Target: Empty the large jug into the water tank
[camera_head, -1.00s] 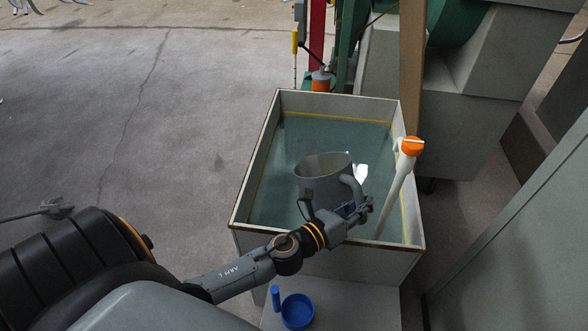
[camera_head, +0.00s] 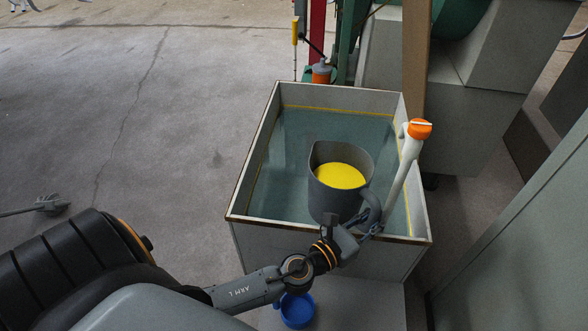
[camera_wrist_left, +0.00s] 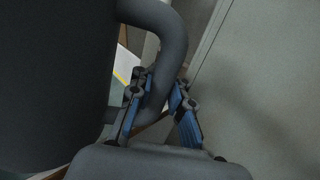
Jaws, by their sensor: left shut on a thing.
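The large grey jug (camera_head: 325,201) is held over the near part of the water tank (camera_head: 240,219), close to upright with its open top facing up. Inside it a bright yellow surface shows. My left gripper (camera_head: 368,232) is shut on the jug's handle, at the tank's near rim. In the left wrist view, the blue-padded fingers of my left gripper (camera_wrist_left: 160,112) close around the curved handle (camera_wrist_left: 172,50), and the jug's dark body (camera_wrist_left: 50,80) fills the left. The tank holds greenish water. My right gripper is not in view.
A white pipe with an orange cap (camera_head: 418,129) stands in the tank's right side, close to the handle. A blue cup (camera_head: 297,311) sits in front of the tank. A grey wall (camera_head: 510,230) is at right; open floor lies left.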

